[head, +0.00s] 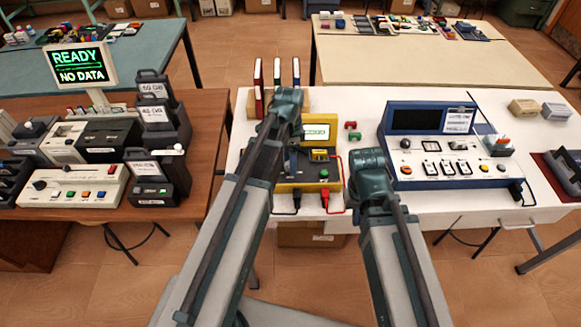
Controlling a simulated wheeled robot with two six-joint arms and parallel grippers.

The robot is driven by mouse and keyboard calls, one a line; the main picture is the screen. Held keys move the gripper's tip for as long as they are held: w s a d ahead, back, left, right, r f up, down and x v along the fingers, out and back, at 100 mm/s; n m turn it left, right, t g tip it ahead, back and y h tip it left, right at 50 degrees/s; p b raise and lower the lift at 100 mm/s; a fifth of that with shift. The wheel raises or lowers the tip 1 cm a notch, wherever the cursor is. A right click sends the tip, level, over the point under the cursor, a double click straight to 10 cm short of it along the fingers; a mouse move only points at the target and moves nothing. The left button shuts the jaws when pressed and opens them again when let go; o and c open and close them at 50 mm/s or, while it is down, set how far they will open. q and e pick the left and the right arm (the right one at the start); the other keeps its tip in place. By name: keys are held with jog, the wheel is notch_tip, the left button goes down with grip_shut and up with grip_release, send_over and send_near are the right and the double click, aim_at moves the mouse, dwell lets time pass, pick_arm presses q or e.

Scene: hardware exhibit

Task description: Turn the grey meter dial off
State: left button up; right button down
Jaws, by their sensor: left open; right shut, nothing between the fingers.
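The yellow meter box (335,184) stands on the white table, with a dark front panel, a pale green display (315,132) and red and black plugs at its lower edge. My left arm crosses its left part, so I cannot make out the grey dial for certain; a small dark round knob (323,173) shows at the panel's right. My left gripper (288,98) is open, over the back left of the meter, near the upright red and blue books. My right gripper (366,160) is shut and empty, just right of the meter.
A blue console (445,145) with switches and a dark screen stands to the right. Small red and green pieces (352,131) lie between it and the meter. A brown table (205,125) with a "READY NO DATA" display (82,66) and several devices is at left.

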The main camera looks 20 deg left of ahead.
pick_arm(q)
jog(key=shift+f, duration=0.15)
grip_shut()
dwell(0.4)
jog(key=shift+n, duration=0.3)
jog(key=n, duration=0.3)
jog(key=shift+n, duration=0.3)
jog(key=n, duration=0.9)
jog(key=shift+s+a+t, duration=0.1)
jog(key=shift+t, duration=0.2)
jog(key=n, duration=0.4)
jog(key=shift+n, duration=0.3)
